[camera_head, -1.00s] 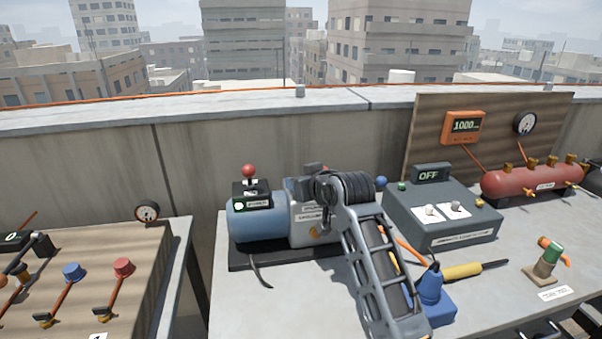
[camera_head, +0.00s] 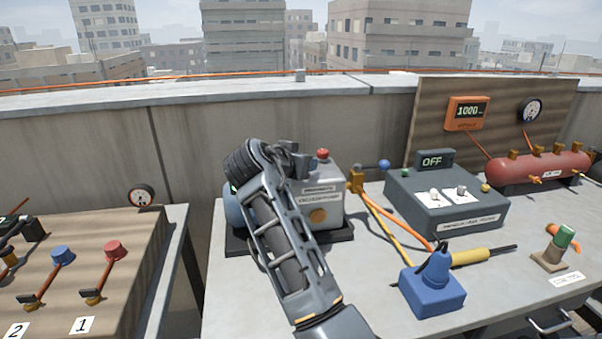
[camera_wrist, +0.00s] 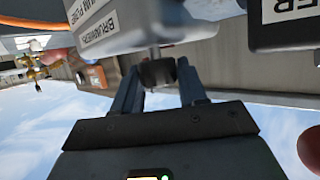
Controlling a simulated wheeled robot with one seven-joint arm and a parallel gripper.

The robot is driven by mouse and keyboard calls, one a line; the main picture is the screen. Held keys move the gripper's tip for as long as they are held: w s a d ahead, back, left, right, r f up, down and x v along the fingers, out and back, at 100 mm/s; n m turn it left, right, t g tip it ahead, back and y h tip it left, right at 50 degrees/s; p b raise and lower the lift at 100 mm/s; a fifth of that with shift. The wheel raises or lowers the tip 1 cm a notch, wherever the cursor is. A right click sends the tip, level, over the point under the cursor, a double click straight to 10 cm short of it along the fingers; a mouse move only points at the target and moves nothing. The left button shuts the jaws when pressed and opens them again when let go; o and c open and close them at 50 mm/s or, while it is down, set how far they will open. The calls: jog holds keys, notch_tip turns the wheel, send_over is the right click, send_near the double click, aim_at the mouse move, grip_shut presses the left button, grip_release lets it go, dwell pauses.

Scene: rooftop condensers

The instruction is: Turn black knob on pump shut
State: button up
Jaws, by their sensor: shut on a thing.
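The pump (camera_head: 328,208) is a blue motor with a grey labelled box, standing on a dark base on the table. My gripper (camera_head: 298,158) reaches the top of the grey box from the left, its arm crossing in front of the blue motor. In the wrist view, which is upside down, my gripper (camera_wrist: 158,82) has its two fingers closed around the black knob (camera_wrist: 157,73). The knob sits on a short stem from the pump's grey body (camera_wrist: 125,25). In the head view the knob is hidden or merges with the dark fingers.
A red cap (camera_head: 322,154) is on the pump just right of my gripper. The black power switch box (camera_wrist: 285,25) is close by in the wrist view, with a red ball (camera_wrist: 310,148) near. A grey OFF box (camera_head: 447,205) and blue device (camera_head: 432,290) stand right.

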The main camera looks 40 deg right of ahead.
jog(key=shift+f+m+g+b, duration=0.1)
jog(key=shift+m+g+b, duration=0.6)
jog(key=shift+g, duration=0.1)
jog(key=o, duration=1)
jog(key=shift+b+v, duration=0.35)
jog(key=shift+v, duration=3.55)
jog(key=shift+w+a, duration=0.1)
jog(key=shift+w, duration=0.05)
